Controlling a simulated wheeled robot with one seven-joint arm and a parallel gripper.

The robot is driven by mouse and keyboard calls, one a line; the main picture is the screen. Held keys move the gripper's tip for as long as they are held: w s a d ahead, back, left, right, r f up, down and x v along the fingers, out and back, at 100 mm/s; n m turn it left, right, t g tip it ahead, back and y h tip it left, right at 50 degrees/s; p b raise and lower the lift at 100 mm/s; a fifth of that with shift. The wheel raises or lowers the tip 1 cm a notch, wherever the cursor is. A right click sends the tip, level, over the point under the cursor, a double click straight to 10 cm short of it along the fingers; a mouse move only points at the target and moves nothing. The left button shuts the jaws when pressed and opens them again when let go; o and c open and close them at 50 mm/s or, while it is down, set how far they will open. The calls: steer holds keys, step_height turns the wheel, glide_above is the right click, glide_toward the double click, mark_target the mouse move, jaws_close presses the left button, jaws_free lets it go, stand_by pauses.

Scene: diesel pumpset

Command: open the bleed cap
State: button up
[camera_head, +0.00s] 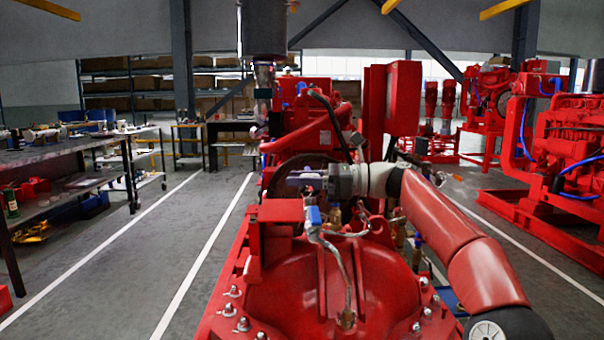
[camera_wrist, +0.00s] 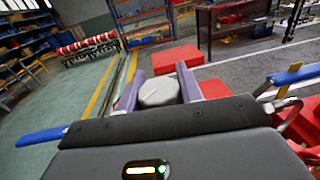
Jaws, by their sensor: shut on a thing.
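The bleed cap (camera_wrist: 158,93) is a grey, round, flat-topped piece in the wrist view. My gripper (camera_wrist: 160,80) has one purple-grey finger on each side of it and is shut on it. In the head view my gripper (camera_head: 303,180) reaches in from the right over the red pumpset (camera_head: 345,275). I cannot make out the cap there.
A blue-handled lever (camera_head: 314,216) with a silver pipe sits just below my gripper. Blue handles show on the left (camera_wrist: 40,137) and right (camera_wrist: 294,75) in the wrist view. A workbench (camera_head: 75,152) stands left; the marked floor lane (camera_head: 165,260) is clear.

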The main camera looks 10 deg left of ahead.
steer(key=shift+s+n+g, duration=0.1)
steer(key=shift+n+g, duration=0.7)
steer(key=shift+g, duration=0.4)
steer(key=o, duration=1)
